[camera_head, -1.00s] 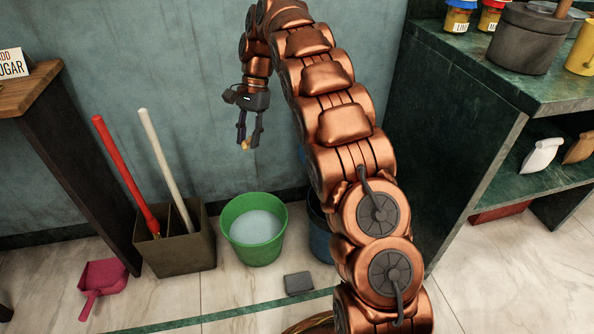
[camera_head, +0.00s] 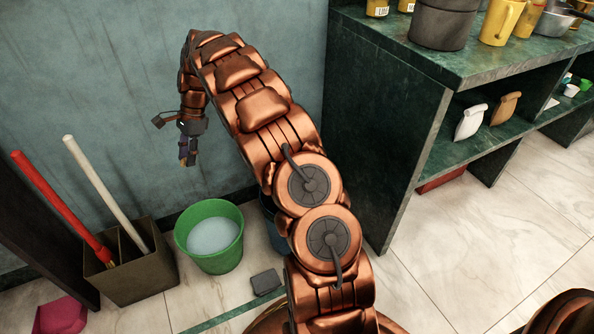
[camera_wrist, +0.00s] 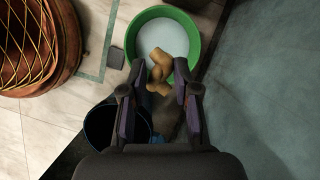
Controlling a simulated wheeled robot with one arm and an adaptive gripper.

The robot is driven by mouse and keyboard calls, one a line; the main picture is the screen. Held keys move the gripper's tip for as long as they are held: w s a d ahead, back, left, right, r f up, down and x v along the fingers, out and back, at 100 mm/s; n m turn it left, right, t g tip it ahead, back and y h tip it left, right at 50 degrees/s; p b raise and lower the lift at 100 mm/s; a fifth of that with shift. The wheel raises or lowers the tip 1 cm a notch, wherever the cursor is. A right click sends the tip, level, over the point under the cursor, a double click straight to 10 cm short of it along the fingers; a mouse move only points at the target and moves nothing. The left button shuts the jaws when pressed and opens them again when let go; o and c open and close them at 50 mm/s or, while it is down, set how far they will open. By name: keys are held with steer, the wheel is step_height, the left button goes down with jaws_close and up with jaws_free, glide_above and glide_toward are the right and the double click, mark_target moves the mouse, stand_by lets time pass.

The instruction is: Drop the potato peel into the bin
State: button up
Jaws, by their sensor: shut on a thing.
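The potato peel (camera_wrist: 158,70) is a tan, curled piece. In the wrist view it is held between the fingertips of my gripper (camera_wrist: 160,72), which is shut on it. In the head view my gripper (camera_head: 187,160) hangs fingers down at the left, above the floor containers, with the peel hardly visible. The dark blue bin (camera_head: 274,232) stands right of a green bucket and is mostly hidden behind my arm. In the wrist view the bin (camera_wrist: 95,128) is at lower left, partly covered by my gripper, with its open mouth showing. The peel appears over the green bucket, not the bin.
The green bucket (camera_head: 231,257) holds pale liquid. A box (camera_head: 150,275) with a red handle and a white handle stands left of it. A dark grey block (camera_head: 266,282) lies on the floor. A green counter (camera_head: 380,165) rises at the right; a wall is behind.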

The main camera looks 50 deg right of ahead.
steer(key=s+d+f+m+t+h+p, duration=0.1)
steer(key=s+d+f+m+t, duration=0.1)
steer(key=d+f+m, duration=0.45)
steer(key=s+d+f+m+t+h, duration=0.1)
steer(key=s+d+f+m, duration=0.2)
steer(key=d, duration=0.7)
steer(key=s+d+f+m+t+h, duration=0.2)
steer(key=s+d+f+m, duration=0.5)
steer(key=s+d, duration=0.4)
steer(key=shift+n, duration=0.25)
step_height(320, 180, down, 6)
steer(key=b, duration=0.6)
steer(key=shift+d+r, duration=0.15)
steer(key=shift+r, duration=0.1)
steer(key=o, duration=0.9)
steer(key=shift+s, duration=0.1)
